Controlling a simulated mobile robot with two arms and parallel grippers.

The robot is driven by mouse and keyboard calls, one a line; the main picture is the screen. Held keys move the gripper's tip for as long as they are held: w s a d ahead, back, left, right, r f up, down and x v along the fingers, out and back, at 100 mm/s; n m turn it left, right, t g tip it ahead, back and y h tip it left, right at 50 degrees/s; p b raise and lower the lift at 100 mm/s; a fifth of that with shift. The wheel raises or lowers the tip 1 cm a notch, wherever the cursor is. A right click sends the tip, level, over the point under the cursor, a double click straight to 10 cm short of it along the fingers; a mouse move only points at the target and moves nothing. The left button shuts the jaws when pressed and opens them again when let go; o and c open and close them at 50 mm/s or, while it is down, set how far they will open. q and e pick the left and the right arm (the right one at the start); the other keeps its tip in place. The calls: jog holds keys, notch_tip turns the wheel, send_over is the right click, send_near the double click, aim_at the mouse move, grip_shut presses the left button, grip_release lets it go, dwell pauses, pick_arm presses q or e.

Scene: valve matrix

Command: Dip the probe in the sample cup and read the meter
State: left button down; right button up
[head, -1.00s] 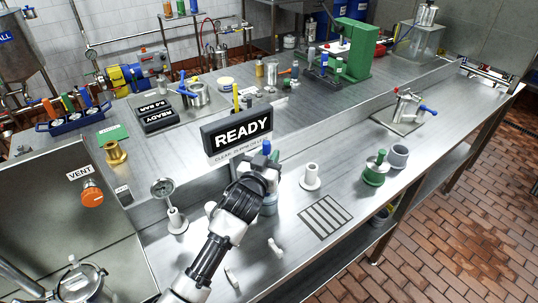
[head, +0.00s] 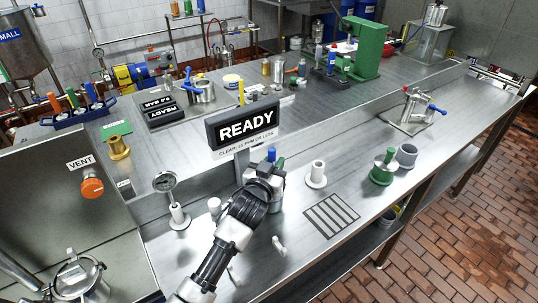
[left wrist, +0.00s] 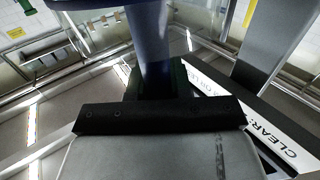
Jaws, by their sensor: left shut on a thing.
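The meter (head: 246,128) stands on a post at the bench's raised edge and shows READY, with a label reading "CLEAR: 25 PPM OR LESS" under it. My left gripper (head: 267,172) is just in front of and below the meter, shut on the blue-topped probe (head: 271,154). In the left wrist view the blue probe (left wrist: 155,45) rises from the dark jaws. The probe's lower end is hidden. A pale grey cylinder (head: 278,202), perhaps the sample cup, shows partly behind the gripper; I cannot tell whether the probe is inside it. My right gripper is not in view.
A white stand (head: 317,175) and a slotted drain (head: 331,215) lie to the right. A green weight-like piece (head: 382,168) and a grey ring-shaped cup (head: 407,155) stand further right. Bench between drain and green piece is clear.

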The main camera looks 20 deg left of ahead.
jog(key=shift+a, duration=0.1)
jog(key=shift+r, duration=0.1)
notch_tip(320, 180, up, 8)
jog(key=p, duration=0.8)
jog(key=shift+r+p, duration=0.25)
jog(key=shift+p, duration=0.1)
dwell(0.6)
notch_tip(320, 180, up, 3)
jog(key=p, duration=0.3)
dwell(0.5)
